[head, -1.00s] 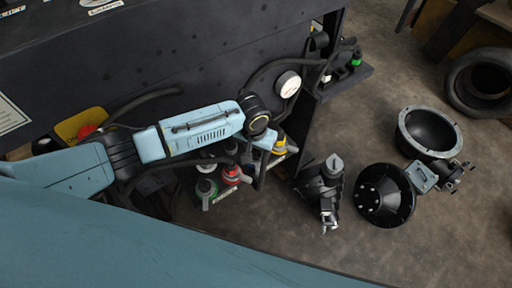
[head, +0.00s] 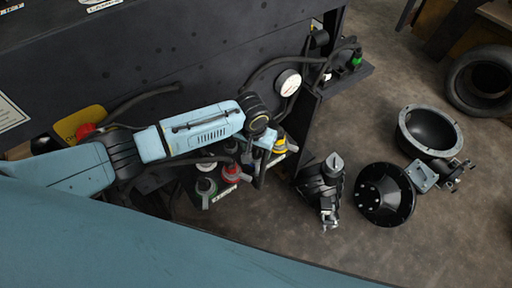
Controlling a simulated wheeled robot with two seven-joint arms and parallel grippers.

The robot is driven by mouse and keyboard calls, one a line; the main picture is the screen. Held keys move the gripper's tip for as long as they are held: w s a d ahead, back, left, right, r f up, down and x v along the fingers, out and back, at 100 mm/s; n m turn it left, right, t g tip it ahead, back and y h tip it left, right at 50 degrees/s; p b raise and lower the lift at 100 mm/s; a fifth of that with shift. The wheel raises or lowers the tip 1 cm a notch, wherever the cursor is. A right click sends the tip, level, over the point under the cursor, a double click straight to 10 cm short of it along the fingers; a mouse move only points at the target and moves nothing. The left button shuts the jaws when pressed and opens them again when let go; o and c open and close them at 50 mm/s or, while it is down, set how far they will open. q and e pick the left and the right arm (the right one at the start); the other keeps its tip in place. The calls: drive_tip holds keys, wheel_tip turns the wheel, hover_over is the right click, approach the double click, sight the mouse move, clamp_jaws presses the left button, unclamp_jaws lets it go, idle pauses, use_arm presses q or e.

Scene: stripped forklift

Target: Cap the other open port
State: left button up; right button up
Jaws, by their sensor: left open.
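My left arm reaches in from the left, and its wrist bends down over a cluster of coloured fittings. My left gripper (head: 260,172) is dark, points down beside them and is open; its fingertips are hard to make out. The cluster has a green fitting (head: 206,187), a red fitting (head: 231,172) and a yellow fitting (head: 280,146), with small labels. Which port is open cannot be told. A yellow tray (head: 72,124) at the left holds a red piece (head: 85,131), partly hidden by my arm. My right gripper is not in view.
A dark forklift panel (head: 180,50) runs behind my arm. A round gauge (head: 288,83) and dark hoses stand close to the wrist. A green-topped fitting (head: 356,61) is at the right ledge. A black and metal mechanism (head: 322,185), a flange (head: 385,195) and a bowl-shaped housing (head: 430,132) lie right.

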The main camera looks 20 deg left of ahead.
use_arm(q)
drive_tip(key=shift+r, duration=0.15)
wheel_tip(320, 180, up, 13)
drive_tip(key=s+p, duration=0.1)
drive_tip(key=p, duration=0.1)
drive_tip(key=shift+s, duration=0.3)
drive_tip(key=shift+a, duration=0.1)
